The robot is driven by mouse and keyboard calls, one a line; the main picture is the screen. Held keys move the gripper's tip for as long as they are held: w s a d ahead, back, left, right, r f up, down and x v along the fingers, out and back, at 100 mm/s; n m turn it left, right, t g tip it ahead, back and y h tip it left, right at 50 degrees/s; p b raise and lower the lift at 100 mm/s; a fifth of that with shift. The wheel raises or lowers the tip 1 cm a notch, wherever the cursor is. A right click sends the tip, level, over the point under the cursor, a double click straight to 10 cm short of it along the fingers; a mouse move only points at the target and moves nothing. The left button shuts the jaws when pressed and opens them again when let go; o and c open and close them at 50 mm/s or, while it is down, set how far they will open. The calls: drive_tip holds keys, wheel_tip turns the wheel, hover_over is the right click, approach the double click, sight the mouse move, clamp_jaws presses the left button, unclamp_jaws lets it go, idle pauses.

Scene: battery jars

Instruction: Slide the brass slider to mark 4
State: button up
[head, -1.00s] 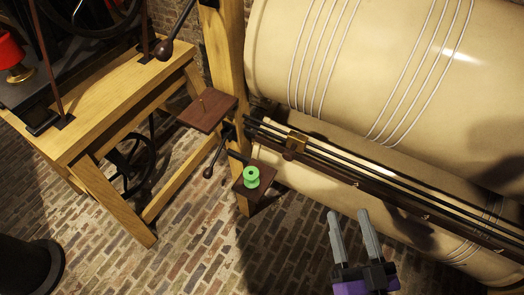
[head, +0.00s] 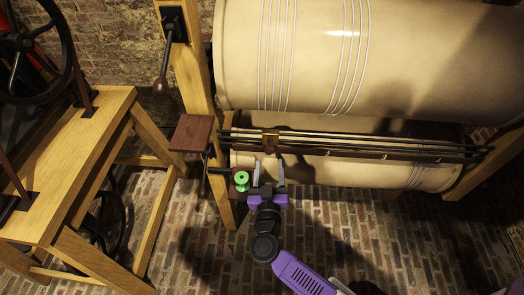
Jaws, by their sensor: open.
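The brass slider (head: 271,141) sits near the left end of a long dark rail (head: 345,149) that runs in front of the large cream drums. My gripper (head: 269,172) is just below the slider in the picture, its two grey fingers apart and pointing up towards it. Nothing shows between the fingers. Whether a fingertip touches the slider or rail I cannot tell. Small pale marks (head: 328,154) show along the rail to the right of the slider; their numbers are too small to read.
A green spool (head: 241,180) stands on a small shelf just left of my gripper. A brown wooden plate (head: 193,132) juts from the post (head: 190,80). A wooden bench (head: 70,160) fills the left. The brick floor (head: 400,240) at lower right is clear.

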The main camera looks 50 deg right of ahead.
sight(269, 152)
drive_tip(key=shift+x, duration=3.85)
clamp_jaws()
drive_tip(key=shift+a, duration=0.1)
